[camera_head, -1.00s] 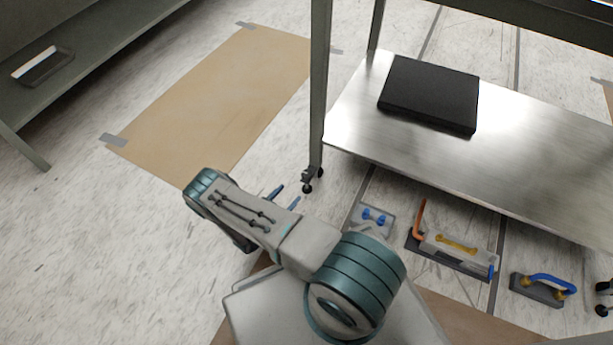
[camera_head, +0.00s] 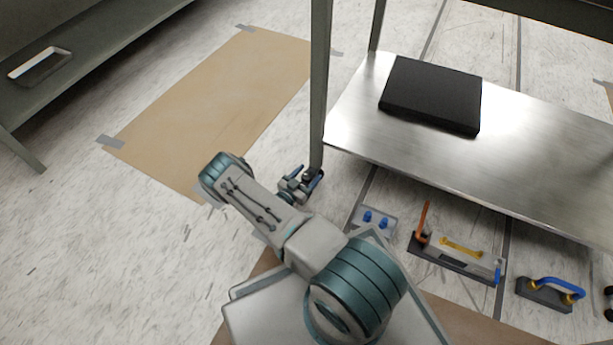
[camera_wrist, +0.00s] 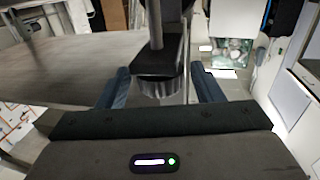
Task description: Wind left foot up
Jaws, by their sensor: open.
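The table's left front leg (camera_head: 320,90) comes down to a foot that my gripper mostly hides in the head view. In the wrist view the foot (camera_wrist: 160,88) shows as a dark, ridged round piece below a grey post. My gripper (camera_head: 304,178) is at the bottom of this leg in the head view. In the wrist view my gripper (camera_wrist: 160,90) is open, one blue finger on each side of the foot. Gaps show beside the foot, and I cannot tell whether either finger touches it.
The table's steel lower shelf (camera_head: 350,125) holds a black flat box (camera_head: 430,95). Under it lie a plate with blue knobs (camera_head: 375,220), an orange-handled tool (camera_head: 422,225) and a blue-handled block (camera_head: 550,290).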

